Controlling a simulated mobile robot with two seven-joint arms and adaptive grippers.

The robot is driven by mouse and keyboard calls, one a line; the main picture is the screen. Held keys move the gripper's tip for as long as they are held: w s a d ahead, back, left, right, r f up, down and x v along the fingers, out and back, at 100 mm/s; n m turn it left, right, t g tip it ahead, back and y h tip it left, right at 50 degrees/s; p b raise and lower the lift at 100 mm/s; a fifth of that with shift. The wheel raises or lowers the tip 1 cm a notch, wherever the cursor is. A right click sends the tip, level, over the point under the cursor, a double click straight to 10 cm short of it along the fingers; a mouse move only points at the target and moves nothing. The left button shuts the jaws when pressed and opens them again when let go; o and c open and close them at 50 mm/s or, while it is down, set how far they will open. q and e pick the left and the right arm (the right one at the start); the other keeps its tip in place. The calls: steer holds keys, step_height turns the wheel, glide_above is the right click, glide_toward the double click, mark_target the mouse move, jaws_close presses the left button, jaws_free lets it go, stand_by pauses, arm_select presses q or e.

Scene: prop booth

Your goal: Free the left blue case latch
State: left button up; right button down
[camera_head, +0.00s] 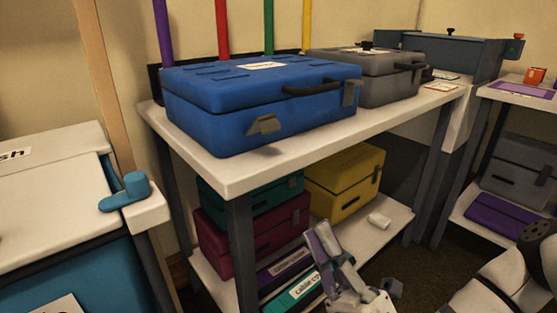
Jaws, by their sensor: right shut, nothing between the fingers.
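The blue case (225,105) lies closed on the white table. Its left latch (264,125) is a grey tab on the front face. It sticks outward at a tilt from the case, with a shadow below it. The right latch (350,93) is a grey tab near the case's right front corner and lies closer to the face. A dark handle (312,87) is between them. My right gripper (322,240) is shut and empty, low in front of the table's lower shelf, below and apart from the left latch. My left gripper is out of view.
A grey case (375,80) stands right behind the blue one. The white table's front edge (290,165) lies between my right gripper and the latch. A teal-lever cabinet (135,187) is at left.

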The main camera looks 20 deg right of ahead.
mark_target(262, 131)
steer(key=x, duration=1.4)
steer(key=shift+a, duration=0.1)
